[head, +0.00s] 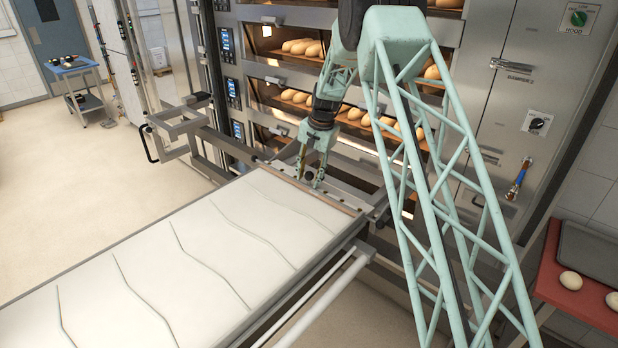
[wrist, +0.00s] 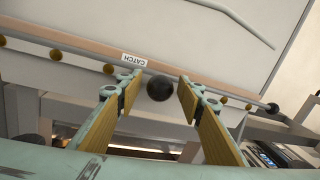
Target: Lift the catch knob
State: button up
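The catch knob (wrist: 160,88) is a dark round ball in the wrist view, just below a white label reading CATCH (wrist: 134,60). My gripper (wrist: 157,92) is open, with one yellow-padded finger on each side of the knob. Gaps show between the knob and both fingers; I cannot tell how deep the knob sits between them. In the head view my gripper (head: 310,183) points down at the far end of the white loader board (head: 150,262). The knob cannot be made out in the head view.
Deck ovens with bread loaves (head: 300,47) stand behind my arm. A metal rail with brass studs (wrist: 60,55) runs along the board's end. A second dark ball (wrist: 272,108) is at right in the wrist view. A red table (head: 570,290) is at the right.

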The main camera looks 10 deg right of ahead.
jog(key=c, duration=1.1)
jog(key=shift+w+r, duration=0.1)
jog(key=shift+r, duration=1)
jog(key=o, duration=1.1)
jog(key=shift+r, duration=0.1)
jog(key=shift+r, duration=0.1)
notch_tip(320, 180, up, 11)
jog(key=s+d, duration=0.1)
jog(key=shift+s+d+r, duration=0.15)
jog(key=shift+s+d, duration=0.2)
